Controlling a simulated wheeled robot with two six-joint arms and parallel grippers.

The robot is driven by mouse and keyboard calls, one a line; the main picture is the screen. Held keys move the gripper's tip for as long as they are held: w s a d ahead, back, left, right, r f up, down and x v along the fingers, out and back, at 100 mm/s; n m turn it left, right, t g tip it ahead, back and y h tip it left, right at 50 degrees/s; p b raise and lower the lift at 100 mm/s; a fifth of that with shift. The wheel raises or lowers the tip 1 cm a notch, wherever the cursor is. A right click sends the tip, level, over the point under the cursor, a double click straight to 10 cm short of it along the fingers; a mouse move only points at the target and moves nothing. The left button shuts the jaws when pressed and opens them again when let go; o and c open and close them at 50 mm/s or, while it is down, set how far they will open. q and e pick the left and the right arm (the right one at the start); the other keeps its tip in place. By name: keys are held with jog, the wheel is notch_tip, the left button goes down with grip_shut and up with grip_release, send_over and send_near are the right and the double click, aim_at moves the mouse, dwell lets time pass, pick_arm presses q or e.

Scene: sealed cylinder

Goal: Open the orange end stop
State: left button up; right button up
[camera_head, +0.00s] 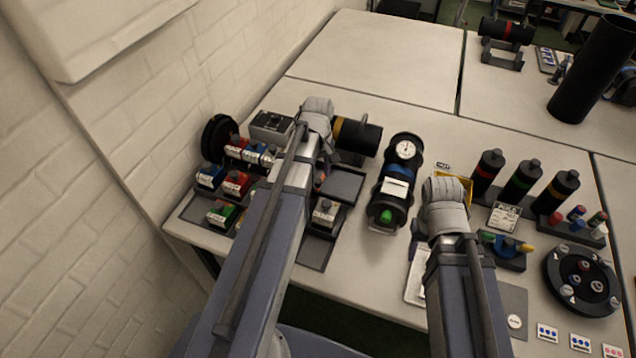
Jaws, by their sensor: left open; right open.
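A black cylinder with an orange-yellow band (357,138) lies on a dark stand toward the back of the table, partly hidden by my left arm. A sealed-looking dark cylinder with a round gauge, a blue band and a green knob (387,216) lies in the middle. I cannot tell which part is the orange end stop. My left gripper (318,112) is open at the left of the banded cylinder; its fingertips are mostly hidden. My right gripper (446,197) is open over the table, right of the gauge cylinder, beside a small yellow piece (465,182).
Small labelled blocks (236,183) fill a rack at the left by the brick wall. Banded black bottles (522,180) stand in holders at the right, with a round black plate (580,280) in front. A tall dark tube (592,68) stands behind. The back table top (385,52) is clear.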

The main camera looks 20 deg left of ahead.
pick_arm(q)
jog(key=shift+f+b, duration=0.35)
jog(key=shift+f, duration=0.4)
grip_shut()
dwell(0.9)
